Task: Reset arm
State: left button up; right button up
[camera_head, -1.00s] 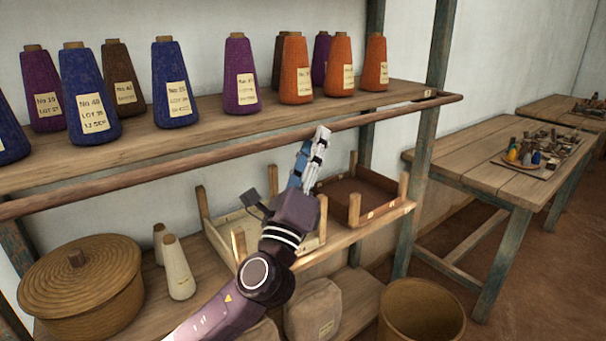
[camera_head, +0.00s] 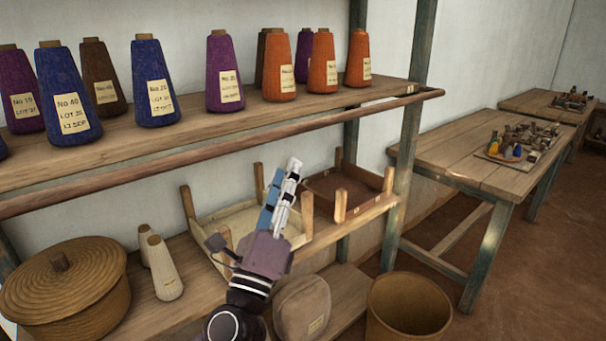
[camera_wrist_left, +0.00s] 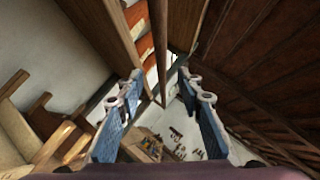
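My left gripper (camera_head: 285,182) is raised in front of the shelf rack, below the upper shelf's front rail. It points up, and in the head view its fingers overlap the wooden trays on the lower shelf. In the left wrist view its two blue fingers (camera_wrist_left: 160,112) stand well apart with nothing between them, so it is open and empty. My right gripper is in neither view.
Purple, blue, brown and orange yarn cones (camera_head: 64,90) stand on the upper shelf (camera_head: 200,118). The lower shelf holds a lidded basket (camera_head: 65,295), pale cones (camera_head: 164,268) and trays (camera_head: 340,192). A worktable (camera_head: 470,160) stands at right beside open floor.

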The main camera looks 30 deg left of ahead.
pick_arm(q)
jog(key=w+a+f+n+g, duration=0.2)
jog(key=w+f+g, duration=0.15)
jog(key=f, duration=0.95)
jog(key=w+a+f+n+g, duration=0.1)
jog(key=w+f+n+g, duration=0.2)
jog(key=f, duration=1.1)
jog(key=s+f+n+g+h, duration=0.1)
jog(key=s+f+n+g, duration=0.2)
jog(key=f, duration=0.9)
jog(key=s+f+n+g+h, duration=0.15)
jog(key=s+f, duration=0.25)
jog(key=f, duration=0.8)
jog(key=s+f+n+g, duration=0.2)
jog(key=s+f+g, duration=0.15)
jog(key=f, duration=0.85)
jog(key=s+d+f+n+g, duration=0.3)
jog(key=s+f+n+g, duration=0.1)
jog(key=s+f, duration=0.95)
jog(key=s+d+f+n+g, duration=0.1)
jog(key=s+d+f+n, duration=0.1)
jog(key=s, duration=0.7)
jog(key=s+d+f+n+g+h, duration=0.1)
jog(key=s+f+n+g, duration=0.1)
jog(key=s+f, duration=0.3)
jog(key=s+d+f+n+g+h, duration=0.1)
jog(key=s+d+f+n, duration=0.1)
jog(key=s, duration=1.1)
jog(key=shift+d+f, duration=0.3)
jog(key=shift+f, duration=0.45)
